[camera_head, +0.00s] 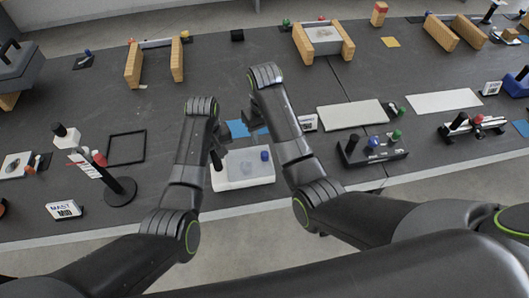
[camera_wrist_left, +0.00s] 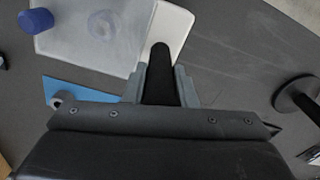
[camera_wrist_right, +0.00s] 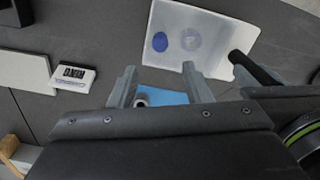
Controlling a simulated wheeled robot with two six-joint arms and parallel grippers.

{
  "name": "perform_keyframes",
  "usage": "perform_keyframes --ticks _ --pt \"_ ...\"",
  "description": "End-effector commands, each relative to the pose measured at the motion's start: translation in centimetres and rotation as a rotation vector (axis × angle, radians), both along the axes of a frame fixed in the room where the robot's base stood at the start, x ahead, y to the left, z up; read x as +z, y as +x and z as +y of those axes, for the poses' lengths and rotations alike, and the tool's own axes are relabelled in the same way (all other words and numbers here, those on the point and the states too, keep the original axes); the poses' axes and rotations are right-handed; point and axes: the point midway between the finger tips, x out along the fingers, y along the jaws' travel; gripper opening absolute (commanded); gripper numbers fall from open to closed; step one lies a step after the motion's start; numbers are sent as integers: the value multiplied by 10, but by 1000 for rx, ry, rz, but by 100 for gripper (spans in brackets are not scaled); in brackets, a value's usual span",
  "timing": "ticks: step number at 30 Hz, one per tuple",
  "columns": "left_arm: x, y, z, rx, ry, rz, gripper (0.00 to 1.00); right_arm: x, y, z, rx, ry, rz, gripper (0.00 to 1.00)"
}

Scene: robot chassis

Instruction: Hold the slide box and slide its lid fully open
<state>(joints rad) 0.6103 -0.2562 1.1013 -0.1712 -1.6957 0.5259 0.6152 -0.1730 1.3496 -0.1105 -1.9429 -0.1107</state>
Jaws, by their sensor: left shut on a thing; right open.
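The slide box (camera_head: 224,180) is a white box on the dark table, with a greyish translucent lid (camera_wrist_left: 75,40) over most of it. A blue knob (camera_wrist_right: 160,42) stands on the lid, and a pale round shape (camera_wrist_right: 191,39) shows beside it. A black upright handle (camera_wrist_left: 160,72) stands at the box's left end in the head view. My left gripper (camera_wrist_left: 160,88) is shut on this handle. My right gripper (camera_wrist_right: 158,88) is open and empty, behind the box in the head view, apart from the blue knob. My arms partly hide the grippers there.
A blue mat (camera_wrist_right: 172,97) with a small round metallic piece (camera_wrist_right: 141,98) lies behind the box. A black stand (camera_head: 120,190) and black frame (camera_head: 126,148) are to the left. A black block with knobs (camera_head: 371,151) and a label (camera_head: 308,123) are to the right.

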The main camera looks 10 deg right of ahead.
Motion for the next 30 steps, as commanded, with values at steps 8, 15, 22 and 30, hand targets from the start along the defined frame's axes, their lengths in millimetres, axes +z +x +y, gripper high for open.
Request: perform_keyframes --ticks 8,15,22,30 --pt "-6 -5 1 0 1 15 0 -59 -1 0 3 0 6 44" --pt "-6 -5 1 0 1 15 0 -94 -1 0 3 1 3 44" --pt "-6 -5 1 0 1 15 0 -106 -1 0 3 1 3 44" --pt "-6 -5 1 0 1 15 0 -107 -1 0 3 2 2 40"
